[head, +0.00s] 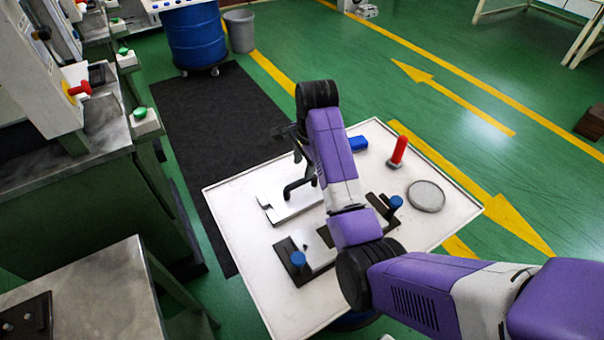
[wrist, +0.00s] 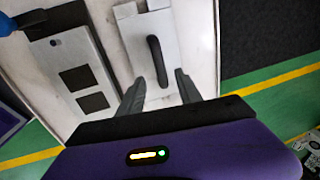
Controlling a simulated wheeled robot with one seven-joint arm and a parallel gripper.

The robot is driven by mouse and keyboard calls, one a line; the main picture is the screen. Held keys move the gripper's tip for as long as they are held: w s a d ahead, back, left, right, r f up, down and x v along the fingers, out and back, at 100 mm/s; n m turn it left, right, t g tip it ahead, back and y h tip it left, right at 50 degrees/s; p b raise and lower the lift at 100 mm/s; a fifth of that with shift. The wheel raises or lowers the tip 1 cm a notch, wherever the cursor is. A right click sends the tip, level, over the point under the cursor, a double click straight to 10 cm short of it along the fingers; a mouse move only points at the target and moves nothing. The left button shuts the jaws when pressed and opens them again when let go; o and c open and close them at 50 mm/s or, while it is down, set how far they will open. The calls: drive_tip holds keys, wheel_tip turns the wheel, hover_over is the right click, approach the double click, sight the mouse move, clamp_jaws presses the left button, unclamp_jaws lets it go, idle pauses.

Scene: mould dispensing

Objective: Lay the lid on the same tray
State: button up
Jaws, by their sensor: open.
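The lid (head: 290,209) is a flat light-grey metal plate with a black bar handle (head: 297,188). My gripper (wrist: 161,88) is open and empty, with one finger on each side of the handle's near end in the picture. In the head view my gripper (head: 297,152) is just above the lid, apart from the handle. My arm hides part of the mould and the lid's right end.
The mould's black base carries blue knobs (head: 298,259). A red-handled tool (head: 398,152), a blue block (head: 358,143) and a grey round disc (head: 427,196) stand on the tray's far right. Machines (head: 75,130) line the left. The tray's left front is bare.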

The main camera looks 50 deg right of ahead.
drive_tip(key=shift+s+r, duration=0.2)
drive_tip(key=shift+r, duration=0.8)
